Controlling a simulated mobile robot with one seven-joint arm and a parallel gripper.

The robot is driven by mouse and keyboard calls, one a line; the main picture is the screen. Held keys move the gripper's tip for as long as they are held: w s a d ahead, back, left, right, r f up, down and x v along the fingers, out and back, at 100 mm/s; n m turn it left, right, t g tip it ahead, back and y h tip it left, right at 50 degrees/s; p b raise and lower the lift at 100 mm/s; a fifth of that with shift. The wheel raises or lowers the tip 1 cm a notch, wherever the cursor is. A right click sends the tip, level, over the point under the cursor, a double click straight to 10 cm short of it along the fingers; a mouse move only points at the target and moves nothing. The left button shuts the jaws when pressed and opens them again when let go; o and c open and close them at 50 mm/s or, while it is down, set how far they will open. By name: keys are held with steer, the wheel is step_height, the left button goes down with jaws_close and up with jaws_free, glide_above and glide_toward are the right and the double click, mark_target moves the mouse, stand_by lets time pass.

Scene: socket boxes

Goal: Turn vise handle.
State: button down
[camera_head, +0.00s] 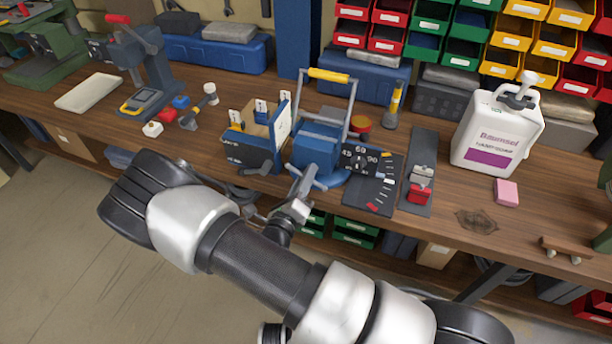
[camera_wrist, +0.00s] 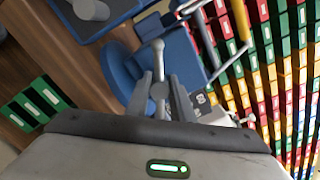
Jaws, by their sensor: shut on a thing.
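The blue vise (camera_head: 318,150) stands at the front edge of the workbench, near the middle of the head view. Its grey bar handle (camera_head: 304,182) sticks out toward me at the front. In the wrist view the handle (camera_wrist: 157,52) has a round knob at its end, and the blue vise body (camera_wrist: 183,58) lies behind it. My gripper (camera_wrist: 162,92) has its two fingers on either side of the handle and is shut on it. In the head view my arm comes from below, and the fingers are small and partly hidden.
A dial panel (camera_head: 372,162) marked 45, 60 and 90 lies right of the vise. A blue box-like holder (camera_head: 248,152) stands close on the left. A red-handled clamp (camera_head: 420,185) and a white jug (camera_head: 497,132) are further right. Green bins (camera_head: 353,232) sit under the bench.

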steer(key=m, duration=0.3)
steer(key=shift+s+f+m, duration=0.15)
steer(key=shift+m, duration=0.25)
steer(key=m+b, duration=0.1)
steer(key=m, duration=0.2)
steer(key=shift+m, duration=0.3)
steer(key=m+b, duration=0.2)
steer(key=m, duration=0.4)
steer(key=m+b, duration=0.2)
steer(key=m, duration=0.3)
steer(key=shift+f+m+b, duration=0.1)
steer(key=shift+m+b, duration=0.2)
steer(key=shift+b, duration=0.1)
steer(key=shift+d+m+b, duration=0.1)
steer(key=shift+m+b, duration=1.45)
steer(key=shift+m, duration=0.45)
steer(key=shift+m+b, duration=0.35)
steer(key=shift+m, duration=0.15)
steer(key=c, duration=1.8)
jaws_free()
steer(key=shift+c, duration=0.2)
steer(key=shift+o, duration=1.4)
